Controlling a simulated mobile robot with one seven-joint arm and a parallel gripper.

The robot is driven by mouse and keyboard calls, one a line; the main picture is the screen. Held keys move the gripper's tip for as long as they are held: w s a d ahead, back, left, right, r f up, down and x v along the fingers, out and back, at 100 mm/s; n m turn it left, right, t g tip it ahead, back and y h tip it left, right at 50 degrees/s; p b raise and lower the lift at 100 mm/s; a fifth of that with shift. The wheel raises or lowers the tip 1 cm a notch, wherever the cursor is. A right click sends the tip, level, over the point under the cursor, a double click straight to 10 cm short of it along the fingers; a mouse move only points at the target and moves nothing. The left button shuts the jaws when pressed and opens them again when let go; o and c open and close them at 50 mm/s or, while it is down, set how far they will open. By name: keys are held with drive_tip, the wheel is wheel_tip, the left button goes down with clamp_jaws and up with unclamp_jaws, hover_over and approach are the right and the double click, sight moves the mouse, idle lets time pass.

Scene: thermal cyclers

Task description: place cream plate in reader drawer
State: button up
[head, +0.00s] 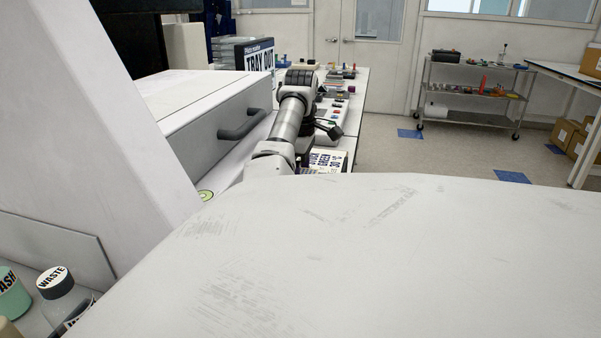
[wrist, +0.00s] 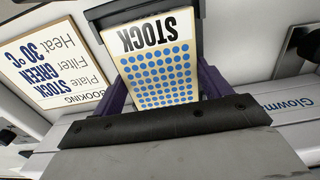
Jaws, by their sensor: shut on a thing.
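The cream plate (wrist: 163,68), with blue wells and a STOCK label, shows in the wrist view. My gripper (wrist: 154,52) is shut on it, with dark fingers along its left and right sides. The plate's near edge is hidden behind the dark gripper body. I cannot tell whether it touches anything below. In the head view, my arm hides the gripper and plate. I cannot make out the open reader drawer.
A booking card (wrist: 52,62) reads STOCK, GREEN, 30 °C; it also shows in the head view (head: 328,160). A dark handle (head: 243,124) juts from the white machine. A WASTE bottle (head: 56,284) stands at lower left. Small items crowd the far bench.

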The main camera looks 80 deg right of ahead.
drive_tip(key=o, duration=1.1)
drive_tip(key=shift+f, duration=0.1)
wheel_tip(320, 180, up, 12)
drive_tip(key=p, duration=1.3)
drive_tip(key=shift+r, duration=0.2)
